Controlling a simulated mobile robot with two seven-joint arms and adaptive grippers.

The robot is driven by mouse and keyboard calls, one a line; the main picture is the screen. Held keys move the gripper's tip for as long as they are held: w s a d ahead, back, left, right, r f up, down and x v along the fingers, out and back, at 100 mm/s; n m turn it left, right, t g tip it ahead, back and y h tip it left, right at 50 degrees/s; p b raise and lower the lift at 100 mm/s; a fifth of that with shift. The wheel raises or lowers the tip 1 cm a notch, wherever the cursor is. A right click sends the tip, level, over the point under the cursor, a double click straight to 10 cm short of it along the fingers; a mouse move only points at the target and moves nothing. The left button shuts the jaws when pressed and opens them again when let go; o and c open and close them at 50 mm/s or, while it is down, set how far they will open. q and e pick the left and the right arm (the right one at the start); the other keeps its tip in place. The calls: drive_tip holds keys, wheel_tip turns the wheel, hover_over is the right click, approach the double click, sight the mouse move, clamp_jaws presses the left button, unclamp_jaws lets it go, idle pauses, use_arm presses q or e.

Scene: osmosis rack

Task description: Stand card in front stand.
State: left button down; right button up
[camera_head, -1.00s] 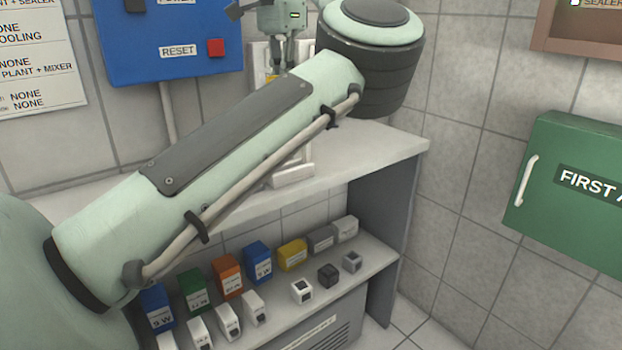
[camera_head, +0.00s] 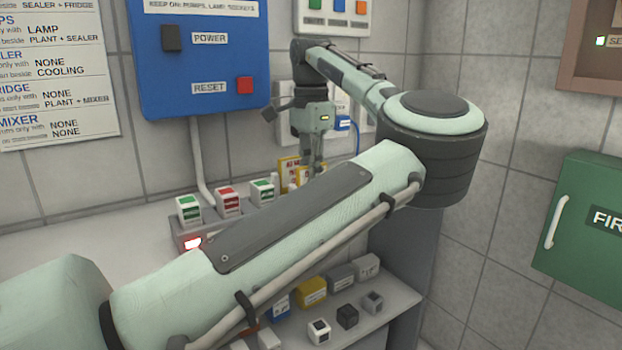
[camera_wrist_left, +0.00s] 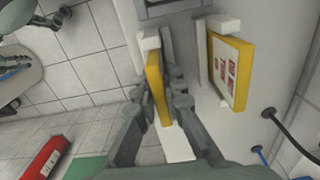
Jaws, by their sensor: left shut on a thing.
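My left gripper (camera_head: 312,170) is shut on a yellow card in the wrist view (camera_wrist_left: 154,85), which I see nearly edge-on between the fingers (camera_wrist_left: 157,100). A second yellow card (camera_wrist_left: 232,70) with red and white print on its face stands apart to the right in that view, against a white holder (camera_wrist_left: 203,65). A white piece (camera_wrist_left: 148,40) is close to the top of the held card; I cannot tell whether they touch. In the head view yellow card parts (camera_head: 287,168) show beside the gripper. My forearm hides the counter below them. My right gripper is not in view.
A grey rack (camera_head: 190,236) with a red light and several coloured blocks stands left of the gripper. A blue panel (camera_head: 200,60) hangs behind it. A shelf (camera_head: 395,300) with more blocks is below the counter. A green first-aid box (camera_head: 585,220) is at right.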

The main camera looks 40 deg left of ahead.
use_arm(q)
drive_tip(key=c, duration=1.6)
unclamp_jaws()
drive_tip(key=shift+f, duration=0.15)
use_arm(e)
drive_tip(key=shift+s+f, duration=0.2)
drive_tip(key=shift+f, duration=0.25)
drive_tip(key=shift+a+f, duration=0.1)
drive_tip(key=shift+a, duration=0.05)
use_arm(q)
wheel_tip(320, 180, up, 4)
drive_tip(key=shift+r, duration=0.15)
wheel_tip(320, 180, up, 8)
drive_tip(key=shift+f+p, duration=0.25)
drive_tip(key=shift+p, duration=0.45)
drive_tip(key=shift+r, duration=0.3)
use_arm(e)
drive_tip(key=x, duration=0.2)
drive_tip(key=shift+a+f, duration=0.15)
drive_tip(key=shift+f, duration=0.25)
